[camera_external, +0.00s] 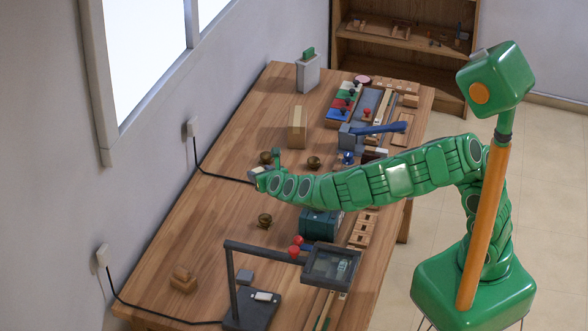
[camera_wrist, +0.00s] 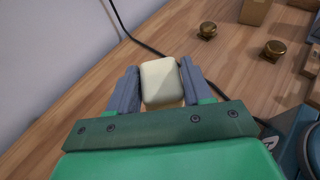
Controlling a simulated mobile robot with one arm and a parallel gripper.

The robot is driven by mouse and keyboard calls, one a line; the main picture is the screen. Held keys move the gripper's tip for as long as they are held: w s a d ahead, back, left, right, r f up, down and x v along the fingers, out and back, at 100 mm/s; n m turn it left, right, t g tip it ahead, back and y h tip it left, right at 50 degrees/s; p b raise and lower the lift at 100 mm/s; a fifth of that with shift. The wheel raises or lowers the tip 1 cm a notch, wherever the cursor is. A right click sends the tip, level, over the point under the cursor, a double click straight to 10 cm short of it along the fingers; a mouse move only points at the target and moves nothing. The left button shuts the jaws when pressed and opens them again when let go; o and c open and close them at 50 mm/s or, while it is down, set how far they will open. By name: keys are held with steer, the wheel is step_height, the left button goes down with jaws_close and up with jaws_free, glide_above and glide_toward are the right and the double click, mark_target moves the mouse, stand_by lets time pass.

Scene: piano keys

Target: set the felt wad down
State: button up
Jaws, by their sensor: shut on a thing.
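The felt wad (camera_wrist: 161,82) is a cream, rounded block. In the wrist view it sits between the two grey fingers of my gripper (camera_wrist: 160,88), which is shut on it. In the external view my gripper (camera_external: 258,175) is over the left part of the wooden table, near the black cord. Whether the wad touches the table top (camera_wrist: 75,108) is hard to tell.
Brass knobs (camera_wrist: 207,30) (camera_wrist: 274,48) stand to the right of the wad. A black cord (camera_wrist: 130,32) runs behind it to the wall. A magnifier stand (camera_external: 252,300) is at the front. Bare table lies left of my gripper.

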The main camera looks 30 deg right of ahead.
mark_target(233, 201)
steer(key=w+a+f, duration=0.1)
steer(key=w+f, duration=0.1)
steer(key=w+a+f, duration=0.2)
steer(key=w, duration=0.1)
steer(key=w+a+f, duration=0.2)
steer(key=shift+w+a+f, duration=0.15)
steer(key=shift+w+f, duration=0.15)
steer(key=shift+f, duration=0.05)
steer(key=shift+w+a+f, duration=0.25)
steer(key=shift+w+f, duration=0.1)
steer(key=shift+f, duration=0.2)
steer(key=shift+w+a+f, duration=0.2)
steer(key=shift+w+f, duration=0.1)
steer(key=shift+f, duration=1.6)
steer(key=shift+f, duration=0.1)
steer(key=o, duration=1)
steer(key=shift+v, duration=6.05)
